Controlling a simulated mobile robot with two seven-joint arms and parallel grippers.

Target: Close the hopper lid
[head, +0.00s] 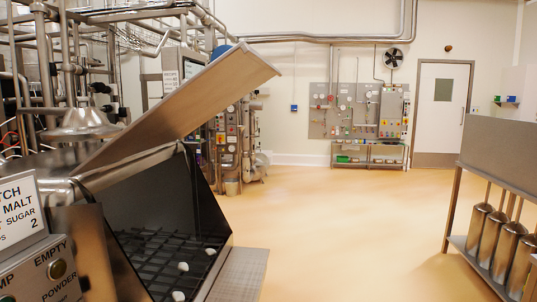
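The hopper (216,215) stands at the lower left, a metal bin with a dark inside. Its flat metal lid (190,102) is raised, hinged at the left and slanting up to the right. A dark grate (150,262) lies inside the hopper with a few small white lumps (183,266) on it. Neither of my grippers shows in the head view.
A labelled control panel (45,270) with buttons sits at the left edge beside the hopper. Pipework fills the left background. A metal bench (500,165) with steel scoops or canisters (493,238) stands at the right. The floor (340,235) between is clear.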

